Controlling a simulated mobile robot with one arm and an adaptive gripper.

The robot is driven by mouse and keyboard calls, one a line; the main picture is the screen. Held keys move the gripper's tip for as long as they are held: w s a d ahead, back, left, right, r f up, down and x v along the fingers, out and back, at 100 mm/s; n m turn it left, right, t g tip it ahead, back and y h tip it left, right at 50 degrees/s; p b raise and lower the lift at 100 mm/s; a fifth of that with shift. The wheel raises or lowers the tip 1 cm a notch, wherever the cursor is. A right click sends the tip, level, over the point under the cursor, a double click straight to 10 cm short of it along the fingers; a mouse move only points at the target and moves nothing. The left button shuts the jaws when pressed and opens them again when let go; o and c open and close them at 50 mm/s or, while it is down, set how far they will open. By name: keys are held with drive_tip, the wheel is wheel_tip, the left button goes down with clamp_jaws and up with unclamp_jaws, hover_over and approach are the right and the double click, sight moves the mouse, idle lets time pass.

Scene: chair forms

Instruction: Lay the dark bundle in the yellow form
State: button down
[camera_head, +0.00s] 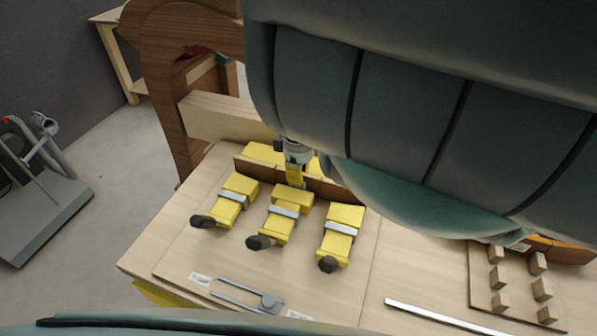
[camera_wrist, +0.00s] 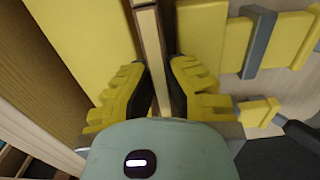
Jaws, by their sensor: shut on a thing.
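The dark bundle (camera_head: 325,188) is a long brown strip on edge between the yellow form's back part (camera_head: 262,153) and a row of yellow blocks. In the wrist view the bundle (camera_wrist: 150,45) has dark brown sides and a pale middle. My gripper (camera_head: 294,178) is over its middle; in the wrist view my gripper's yellow fingers (camera_wrist: 160,90) are shut on it, one on each side. The yellow form (camera_wrist: 85,35) lies left of the bundle there, the blocks right. My arm hides the form's right end. I cannot tell whether the bundle rests on the bottom.
Three yellow blocks (camera_head: 292,197) with grey bands and dark knobs stand in front of the bundle. A grey metal fork-shaped tool (camera_head: 240,297) and a metal bar (camera_head: 440,316) lie nearer. A pegged wooden board (camera_head: 483,272) is at right. A brown wooden chair frame (camera_head: 165,100) stands behind.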

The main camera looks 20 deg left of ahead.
drive_tip(key=shift+f, duration=0.3)
idle(0.5)
drive_tip(key=c, duration=1.1)
unclamp_jaws()
drive_tip(key=shift+o, duration=0.2)
drive_tip(key=shift+w+r, duration=0.15)
drive_tip(key=shift+r, duration=3.65)
